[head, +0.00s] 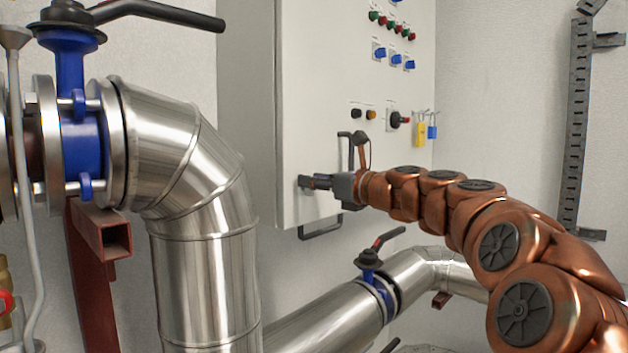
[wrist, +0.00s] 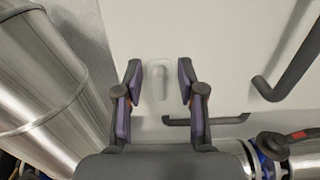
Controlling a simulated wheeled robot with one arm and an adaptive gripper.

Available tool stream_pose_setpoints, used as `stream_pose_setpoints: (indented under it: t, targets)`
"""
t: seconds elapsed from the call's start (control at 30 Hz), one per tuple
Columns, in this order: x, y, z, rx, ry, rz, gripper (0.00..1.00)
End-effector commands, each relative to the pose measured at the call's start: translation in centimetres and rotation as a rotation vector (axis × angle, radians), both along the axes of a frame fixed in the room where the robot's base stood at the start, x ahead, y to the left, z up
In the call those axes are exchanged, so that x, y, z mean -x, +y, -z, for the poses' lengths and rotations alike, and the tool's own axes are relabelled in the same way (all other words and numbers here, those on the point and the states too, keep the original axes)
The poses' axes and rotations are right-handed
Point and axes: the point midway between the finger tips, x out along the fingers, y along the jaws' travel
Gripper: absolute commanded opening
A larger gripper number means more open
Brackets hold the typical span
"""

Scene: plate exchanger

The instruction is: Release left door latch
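The white control cabinet (head: 318,100) stands in the middle of the head view. My gripper (head: 308,182) is at the lower left part of its front face. In the wrist view my gripper (wrist: 158,80) is open, its two purple-padded fingers apart. A small pale, rounded, upright latch (wrist: 160,82) on the cabinet face shows between the fingertips, with a gap on each side. It is probably the left door latch. In the head view my gripper hides it. I cannot tell how far the fingertips are from the face.
A dark handle (wrist: 290,60) is to the right of my fingers. A dark bar (head: 321,229) runs below the cabinet. Large silver pipes (head: 205,270) with a blue valve (head: 82,140) stand at the left. A lower pipe valve (head: 372,268) is under my arm. Padlocks (head: 421,132) hang at the cabinet's right.

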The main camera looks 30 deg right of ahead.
Motion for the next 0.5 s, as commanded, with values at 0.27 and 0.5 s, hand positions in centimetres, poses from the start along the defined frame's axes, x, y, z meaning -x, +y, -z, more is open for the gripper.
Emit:
stream_pose_setpoints:
  t: [0.27, 0.5]
  targets:
    - [-0.52, 0.12, 0.01, 0.000, 0.000, 0.001, 0.39]
    - [-0.49, 0.11, 0.00, 0.001, 0.000, 0.001, 0.24]
